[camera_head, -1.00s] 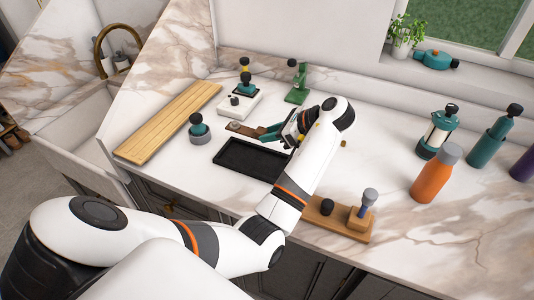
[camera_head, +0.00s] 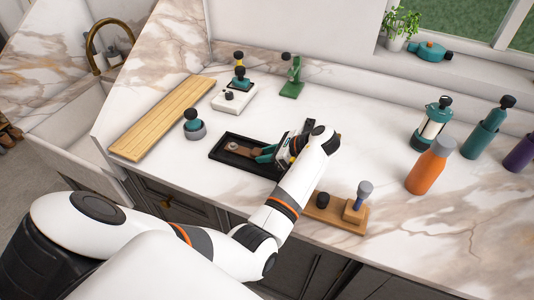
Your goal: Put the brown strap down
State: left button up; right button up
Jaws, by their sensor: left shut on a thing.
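The brown strap (camera_head: 243,151) lies low over the left part of the black tray (camera_head: 222,158), with a small grey piece at its left end. My left gripper (camera_head: 266,154), with green fingers, is shut on the right end of the strap, above or in the tray. Whether the strap touches the tray floor I cannot tell. My left wrist and hand hide the tray's right part. My right gripper is not in view.
A white device (camera_head: 234,97) and a green stand (camera_head: 292,80) are behind. A wooden block (camera_head: 338,215) sits at the front edge. Bottles, including an orange one (camera_head: 430,168), stand right.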

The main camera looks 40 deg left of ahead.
pick_arm(q)
jog(key=shift+f, duration=0.1)
jog(key=o, duration=1)
jog(key=shift+o, duration=0.2)
jog(key=p+v, duration=0.8)
jog(key=v, duration=0.4)
jog(key=shift+r, duration=0.2)
